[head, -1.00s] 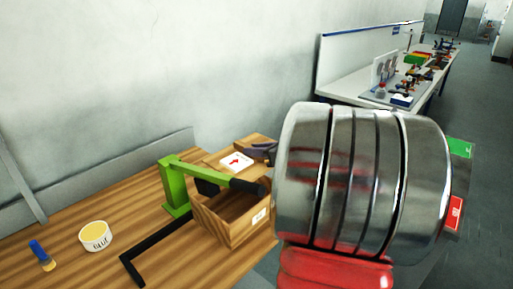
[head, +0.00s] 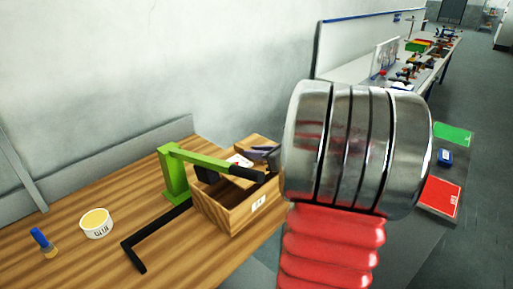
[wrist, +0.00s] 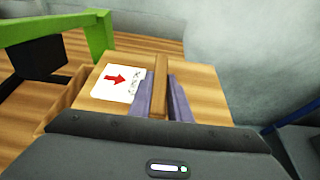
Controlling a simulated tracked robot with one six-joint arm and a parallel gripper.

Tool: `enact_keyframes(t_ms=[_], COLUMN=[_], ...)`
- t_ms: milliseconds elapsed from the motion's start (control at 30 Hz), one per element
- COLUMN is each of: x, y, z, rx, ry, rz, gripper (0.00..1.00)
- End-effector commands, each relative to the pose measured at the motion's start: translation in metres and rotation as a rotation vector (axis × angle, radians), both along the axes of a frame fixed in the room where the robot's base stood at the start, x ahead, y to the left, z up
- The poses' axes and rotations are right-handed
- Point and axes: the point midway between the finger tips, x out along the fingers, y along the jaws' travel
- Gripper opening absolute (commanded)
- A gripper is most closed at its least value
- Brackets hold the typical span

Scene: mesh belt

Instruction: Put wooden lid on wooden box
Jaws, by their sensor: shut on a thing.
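The wooden lid (head: 249,142) has a white label with a red arrow and a raised wooden bar. It lies beyond the open wooden box (head: 235,213) in the head view, partly hidden by the green clamp. In the wrist view the lid (wrist: 205,90) fills the middle, and my gripper (wrist: 160,88) has its purple fingers on both sides of the bar, shut on it. In the head view my gripper (head: 262,154) is partly hidden by my arm. The box's open top is uncovered at the near side. I cannot tell whether the lid touches the box.
A green clamp (head: 174,175) with a black arm reaches over the box, close to the lid. A grey wall rises behind. Red and green panels lie at right.

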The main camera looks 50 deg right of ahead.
Motion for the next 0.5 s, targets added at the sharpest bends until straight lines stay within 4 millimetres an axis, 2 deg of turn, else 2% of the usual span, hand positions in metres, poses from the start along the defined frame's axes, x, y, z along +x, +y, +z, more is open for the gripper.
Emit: enact_keyframes(t_ms=[200, 500], x=[0.000, 0.000], y=[0.001, 0.019], z=[-0.012, -0.011], rx=[0.001, -0.001], ry=[-0.001, -0.001], rz=[0.000, 0.002], gripper=[0.00, 0.00])
